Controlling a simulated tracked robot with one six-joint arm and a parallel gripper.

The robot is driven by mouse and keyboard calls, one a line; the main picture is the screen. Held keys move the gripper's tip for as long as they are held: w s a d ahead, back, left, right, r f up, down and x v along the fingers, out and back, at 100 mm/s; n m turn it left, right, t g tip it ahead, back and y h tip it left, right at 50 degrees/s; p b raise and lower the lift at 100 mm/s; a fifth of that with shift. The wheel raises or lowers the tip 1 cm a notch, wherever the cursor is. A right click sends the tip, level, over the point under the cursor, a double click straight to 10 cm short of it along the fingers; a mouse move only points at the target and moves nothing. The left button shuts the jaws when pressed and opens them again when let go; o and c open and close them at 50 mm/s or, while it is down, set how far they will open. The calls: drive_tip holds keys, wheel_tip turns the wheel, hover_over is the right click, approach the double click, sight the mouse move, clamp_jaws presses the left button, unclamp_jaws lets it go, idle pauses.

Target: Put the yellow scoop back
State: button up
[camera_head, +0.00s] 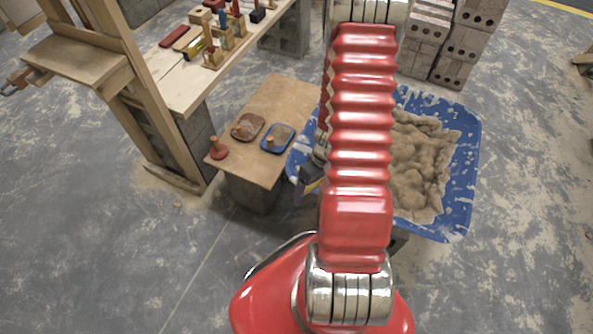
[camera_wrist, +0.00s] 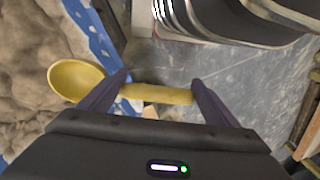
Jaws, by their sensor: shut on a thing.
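The yellow scoop (camera_wrist: 78,80) is in my gripper (camera_wrist: 160,82), its round bowl sticking out at the left in the wrist view. Its handle runs level across between the two dark fingers, and my gripper is shut on it. In the head view my red arm hides most of the gripper; a small bit of yellow (camera_head: 312,187) shows at the arm's left edge, near the tub's left side. The blue tub (camera_head: 467,140) holds sandy mortar (camera_head: 420,165); its rim also shows in the wrist view (camera_wrist: 98,38), with the scoop's bowl over or beside it.
A low board (camera_head: 275,98) on a block stands left of the tub, with a red-based tool (camera_head: 218,152), a brown float (camera_head: 247,127) and a blue float (camera_head: 288,132). Behind is a workbench (camera_head: 180,85) with several tools. Hollow blocks (camera_head: 455,60) are stacked behind the tub.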

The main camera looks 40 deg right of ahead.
drive_tip(key=w+a+r, duration=0.6)
drive_tip(key=w+r, duration=0.3)
drive_tip(key=w, duration=0.2)
drive_tip(key=w+a+r, duration=0.7)
drive_tip(key=w+r, duration=0.1)
drive_tip(key=w, duration=0.2)
drive_tip(key=w+a+r, duration=0.4)
drive_tip(key=a+r, duration=0.3)
drive_tip(key=r, duration=0.1)
drive_tip(key=shift+r, duration=0.35)
